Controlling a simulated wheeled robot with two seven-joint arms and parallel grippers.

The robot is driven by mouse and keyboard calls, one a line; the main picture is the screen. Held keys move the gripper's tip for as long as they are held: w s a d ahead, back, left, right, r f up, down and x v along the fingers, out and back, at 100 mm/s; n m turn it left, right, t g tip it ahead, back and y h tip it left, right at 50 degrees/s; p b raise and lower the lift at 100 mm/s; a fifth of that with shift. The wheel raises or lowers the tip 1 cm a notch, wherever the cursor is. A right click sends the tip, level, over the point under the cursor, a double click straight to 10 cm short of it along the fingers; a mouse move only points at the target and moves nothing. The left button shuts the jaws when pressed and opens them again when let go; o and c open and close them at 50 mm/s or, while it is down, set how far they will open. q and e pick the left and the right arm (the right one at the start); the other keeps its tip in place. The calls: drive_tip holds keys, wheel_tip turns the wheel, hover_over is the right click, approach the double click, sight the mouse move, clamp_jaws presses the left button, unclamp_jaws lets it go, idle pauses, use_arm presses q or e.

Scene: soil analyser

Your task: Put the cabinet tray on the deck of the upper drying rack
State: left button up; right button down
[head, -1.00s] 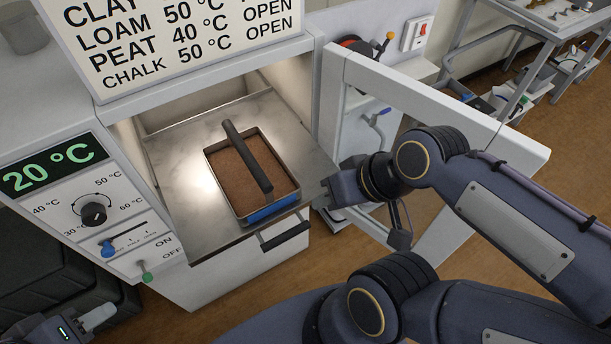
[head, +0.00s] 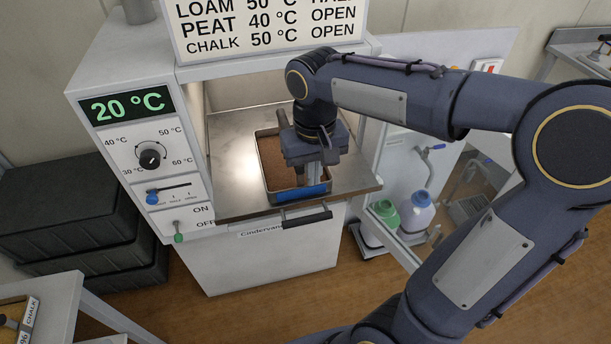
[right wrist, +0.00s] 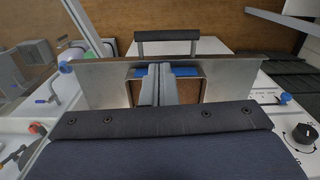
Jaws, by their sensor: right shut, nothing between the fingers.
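My left gripper is out of view. I cannot identify the upper drying rack.
A black shelf handle (head: 306,217) projects at the front. The cabinet's open door is at the right, near bottles with green (head: 384,210) and blue caps. Black crates (head: 75,215) stand at the left. A bench (head: 45,300) is at the lower left.

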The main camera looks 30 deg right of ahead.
drive_tip(key=f, duration=0.5)
drive_tip(key=shift+w, duration=0.2)
drive_tip(key=shift+w+d+p, duration=0.2)
drive_tip(key=shift+w+p, duration=0.2)
drive_tip(key=shift+w, duration=0.5)
drive_tip(key=shift+w+d+p, duration=0.2)
drive_tip(key=shift+w+p, duration=0.15)
drive_tip(key=shift+w, duration=0.5)
drive_tip(key=shift+w, duration=0.1)
